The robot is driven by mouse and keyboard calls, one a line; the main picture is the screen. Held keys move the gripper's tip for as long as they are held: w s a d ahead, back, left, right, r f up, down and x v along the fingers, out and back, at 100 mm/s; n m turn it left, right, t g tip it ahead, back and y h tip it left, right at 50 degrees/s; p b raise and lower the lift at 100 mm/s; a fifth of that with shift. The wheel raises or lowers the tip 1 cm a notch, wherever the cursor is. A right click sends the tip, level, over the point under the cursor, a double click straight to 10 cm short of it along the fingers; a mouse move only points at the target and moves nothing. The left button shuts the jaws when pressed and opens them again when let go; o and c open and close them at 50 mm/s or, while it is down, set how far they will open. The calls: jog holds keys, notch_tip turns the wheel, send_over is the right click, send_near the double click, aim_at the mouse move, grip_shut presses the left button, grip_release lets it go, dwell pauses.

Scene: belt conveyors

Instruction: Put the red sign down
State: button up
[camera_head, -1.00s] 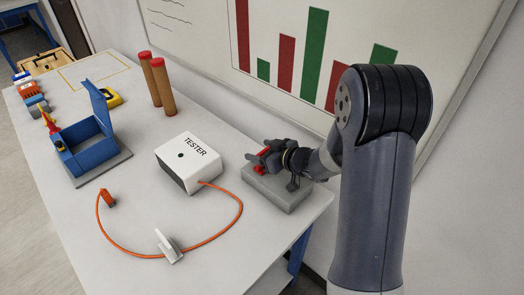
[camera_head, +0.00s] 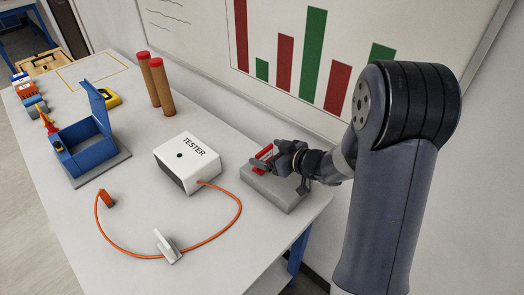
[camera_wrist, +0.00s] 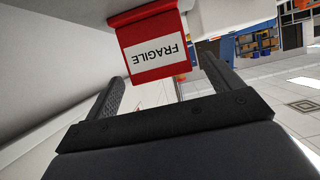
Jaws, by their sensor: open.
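The red sign (camera_wrist: 155,40) carries a white label reading FRAGILE, upside down in the wrist view. In the head view the red sign (camera_head: 264,153) stands on the grey block (camera_head: 272,192) at the near right of the table. My gripper (camera_head: 280,154) is open just to the right of the sign. In the wrist view the sign sits ahead of my spread fingers, apart from them. The sign's foot on the block is partly hidden.
A white TESTER box (camera_head: 187,163) with an orange cable (camera_head: 235,215) lies left of the block. Two brown tubes (camera_head: 158,85) stand behind it. A blue open box (camera_head: 84,148) is farther left. The whiteboard (camera_head: 320,50) rises behind.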

jog(key=v, duration=0.8)
jog(key=shift+o, duration=0.2)
jog(key=shift+r, duration=0.1)
jog(key=shift+o, duration=1.2)
jog(key=shift+s, duration=0.1)
